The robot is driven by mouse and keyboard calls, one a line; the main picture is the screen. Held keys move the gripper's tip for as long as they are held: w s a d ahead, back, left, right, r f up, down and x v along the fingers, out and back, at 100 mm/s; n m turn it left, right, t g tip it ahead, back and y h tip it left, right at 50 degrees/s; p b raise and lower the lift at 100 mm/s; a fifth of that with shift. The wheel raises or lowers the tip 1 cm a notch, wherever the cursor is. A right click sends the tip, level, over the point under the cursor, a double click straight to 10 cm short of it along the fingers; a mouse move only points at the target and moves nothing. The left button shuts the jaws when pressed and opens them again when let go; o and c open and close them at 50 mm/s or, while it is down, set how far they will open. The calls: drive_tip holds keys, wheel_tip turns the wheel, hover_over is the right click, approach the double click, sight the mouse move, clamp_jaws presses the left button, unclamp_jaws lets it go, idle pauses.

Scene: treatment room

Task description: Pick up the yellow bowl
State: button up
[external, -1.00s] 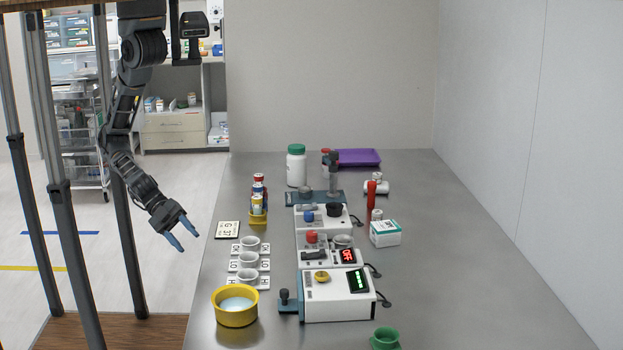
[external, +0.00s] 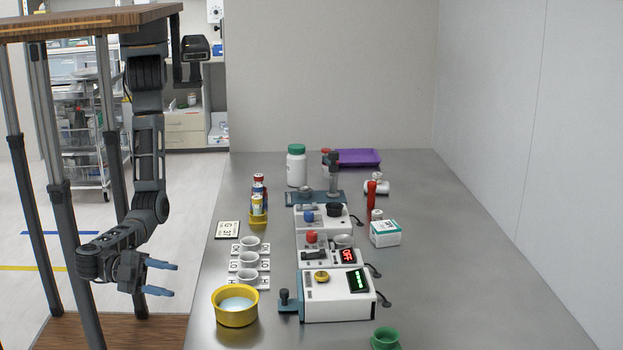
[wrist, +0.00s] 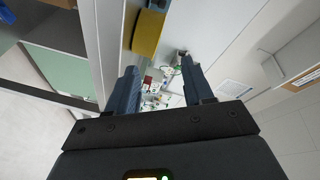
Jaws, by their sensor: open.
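The yellow bowl (external: 236,316) stands upright near the front left edge of the metal table, with something pale blue inside it. In the wrist view, a yellow surface (wrist: 148,32) that looks like the bowl's side shows at the top, left of centre, beyond my fingers. My gripper (external: 168,279) is open and empty, left of the table edge. It is to the left of the bowl and apart from it, with its blue fingers pointing right. The wrist view shows the two fingers (wrist: 160,85) spread apart with nothing between them.
White cups (external: 248,276) on labelled tiles stand just behind the bowl. A white device (external: 338,303) with a green display is to its right. A green cup (external: 385,338) is at the front. A bottle (external: 296,166) and purple tray (external: 358,157) are at the back.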

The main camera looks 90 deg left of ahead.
drive_tip(key=w+d+b, duration=0.1)
drive_tip(key=w+d, duration=0.1)
drive_tip(key=d, duration=0.1)
drive_tip(key=w+d+n+g+b, duration=0.1)
drive_tip(key=w+d, duration=0.1)
drive_tip(key=w+d+r+g+b, duration=0.1)
drive_tip(key=w+d, duration=0.1)
drive_tip(key=d, duration=0.1)
drive_tip(key=shift+w+d+y, duration=0.25)
drive_tip(key=shift+d+y, duration=0.05)
drive_tip(key=shift+x, duration=3.8)
drive_tip(key=shift+a+f, duration=0.15)
drive_tip(key=shift+a, duration=0.05)
clamp_jaws()
